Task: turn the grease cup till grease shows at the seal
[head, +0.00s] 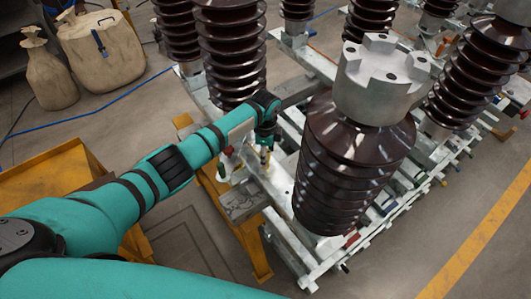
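My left arm reaches in from the left and bends down at its wrist, beside the large brown ribbed insulator (350,165) with a grey metal cap (382,80). My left gripper (265,152) is small and dark at the end of this arm, low over the metal frame (285,205). A small brass-coloured part shows at its tip; I cannot tell whether this is the grease cup or whether the fingers hold it. The seal and any grease cannot be made out. My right gripper is not in view.
More brown insulators (232,50) stand on the frames behind and to the right. A yellow stand (255,245) is under the near frame end. Tan sacks (100,52), a blue hose (95,112) and a yellow bench (60,172) are at left. Floor is clear at lower right.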

